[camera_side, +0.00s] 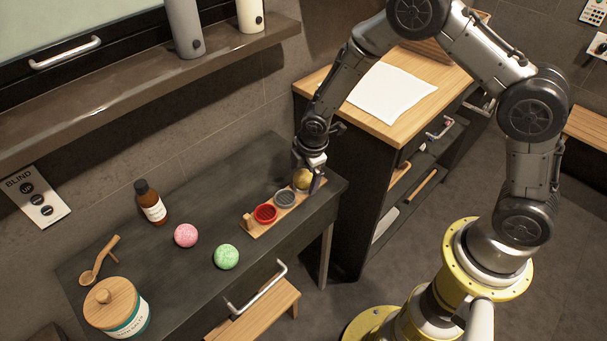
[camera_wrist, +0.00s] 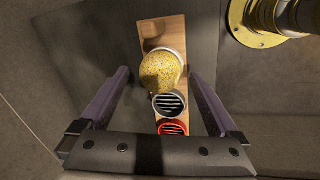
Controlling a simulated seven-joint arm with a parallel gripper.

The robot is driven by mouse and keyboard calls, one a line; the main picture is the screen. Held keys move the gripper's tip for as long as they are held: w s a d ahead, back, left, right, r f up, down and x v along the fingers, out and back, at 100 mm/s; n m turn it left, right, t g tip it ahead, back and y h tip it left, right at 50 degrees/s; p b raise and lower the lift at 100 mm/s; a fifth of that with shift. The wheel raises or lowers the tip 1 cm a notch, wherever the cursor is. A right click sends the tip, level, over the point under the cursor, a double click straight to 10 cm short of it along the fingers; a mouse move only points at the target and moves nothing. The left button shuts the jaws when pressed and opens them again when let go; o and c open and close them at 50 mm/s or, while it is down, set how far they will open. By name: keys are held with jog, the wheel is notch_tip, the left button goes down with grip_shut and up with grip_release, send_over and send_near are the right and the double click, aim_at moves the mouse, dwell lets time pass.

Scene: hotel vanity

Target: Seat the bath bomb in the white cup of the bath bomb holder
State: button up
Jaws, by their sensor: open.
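The bath bomb is a speckled yellow ball (camera_side: 303,179). In the wrist view the ball (camera_wrist: 160,71) sits at the far cup of the wooden holder (camera_wrist: 153,29). A thin pale rim, seemingly the white cup (camera_wrist: 180,54), shows beside the ball; the rest of that cup is hidden. Exact seating depth cannot be told. The holder (camera_side: 256,233) also has a grey cup (camera_side: 285,198) and a red cup (camera_side: 265,213), both empty. My gripper (camera_side: 307,182) is open around the ball; in the wrist view its fingers (camera_wrist: 158,74) stand apart on either side with gaps.
A pink ball (camera_side: 186,235) and a green ball (camera_side: 226,257) lie left of the holder on the dark vanity top (camera_side: 170,290). A wood-topped cabinet (camera_side: 435,97) rises close at right.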

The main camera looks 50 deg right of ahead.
jog(key=v, duration=1.3)
jog(key=shift+r, duration=0.25)
jog(key=s+d+r+m+t, duration=0.2)
jog(key=s+d+r, duration=0.15)
jog(key=r, duration=0.55)
jog(key=s+d+r+m+t, duration=0.25)
jog(key=s+r, duration=0.25)
jog(key=r, duration=0.4)
jog(key=s+f+m+g, duration=0.1)
jog(key=s+f+m, duration=0.1)
jog(key=s+m, duration=0.8)
jog(key=s, duration=0.6)
jog(key=shift+a+m+g+y, duration=0.25)
jog(key=shift+m+g+y, duration=0.05)
jog(key=shift+m+g, duration=0.05)
